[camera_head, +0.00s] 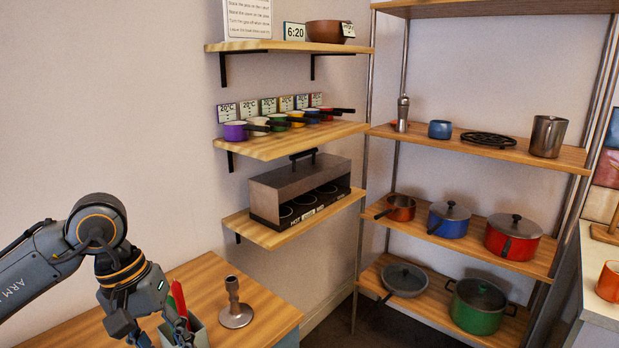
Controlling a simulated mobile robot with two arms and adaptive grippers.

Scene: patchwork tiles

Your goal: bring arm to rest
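My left arm comes in from the left side of the head view, bent at a joint above the wooden counter. Its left gripper (137,330) points down at the bottom edge of the picture, close to the left of a grey-green utensil holder (199,334) with red and green handles in it. The fingertips are partly cut off by the frame edge, so I cannot tell whether they are open or shut or whether they touch anything. My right arm and gripper are not in view.
A metal candlestick-like stand (236,310) is on the wooden counter (205,278) right of the holder. Wall shelves carry small coloured pans and a grey box (300,187). A rack (480,148) at right holds pots, including a green pot (478,308). An orange mug (608,282) sits far right.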

